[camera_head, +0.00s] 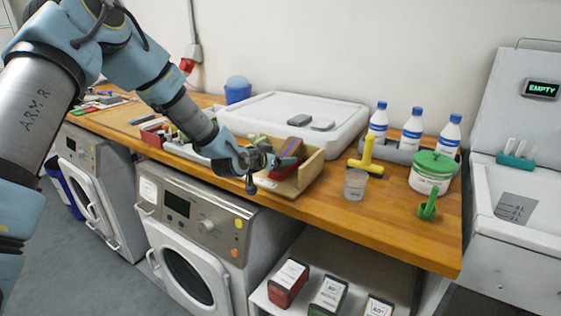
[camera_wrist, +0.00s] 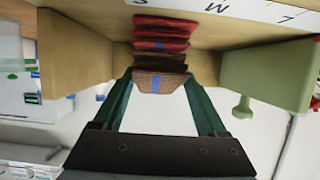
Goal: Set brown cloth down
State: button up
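The brown cloth (camera_wrist: 160,82), a folded piece with a blue mark, sits between the two green fingers of my gripper (camera_wrist: 160,88) in the wrist view. The fingertips meet its sides, so the gripper looks shut on it. In the head view, my gripper (camera_head: 270,161) is at the left side of a wooden organizer (camera_head: 312,171), and the brown cloth (camera_head: 291,147) is tilted at its tip. Red folded cloths (camera_wrist: 160,35) stand in a row beyond it in the wrist view. Whether the brown cloth touches them is unclear.
The organizer's edge has letter labels. A white lidded case (camera_head: 290,109) stands behind. A clear cup (camera_head: 355,184), yellow tool (camera_head: 367,157), green-lidded tub (camera_head: 431,174) and green clip-like object (camera_head: 428,206) are to the right. Bare counter (camera_head: 390,215) lies at the front right.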

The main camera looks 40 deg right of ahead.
jog(key=shift+o, duration=0.7)
jog(key=shift+a+f, duration=0.25)
jog(key=shift+f, duration=0.65)
jog(key=shift+o, duration=1.4)
jog(key=shift+r, duration=0.25)
jog(key=shift+d+r, duration=0.1)
jog(key=b+v, duration=0.3)
jog(key=v, duration=0.9)
jog(key=shift+r, duration=0.2)
jog(key=w+a+f+n+t+y, duration=0.1)
jog(key=w+a+n+y, duration=0.15)
jog(key=a, duration=0.65)
jog(key=w+a+f+n+y, duration=0.2)
jog(key=w+a+y, duration=0.2)
jog(key=a, duration=0.5)
jog(key=w+a+f+n+t+y, duration=0.1)
jog(key=w+a+n+y, duration=0.15)
jog(key=a, duration=0.65)
jog(key=s+a+n+g+y, duration=0.2)
jog(key=s+a+n, duration=0.1)
jog(key=a, duration=0.7)
jog(key=s+a+r+n+g+y, duration=0.1)
jog(key=s+a, duration=0.4)
jog(key=a, duration=0.6)
jog(key=n+g+y, duration=0.1)
jog(key=n, duration=0.1)
jog(key=shift+s+r+n, duration=0.3)
jog(key=shift+n, duration=0.1)
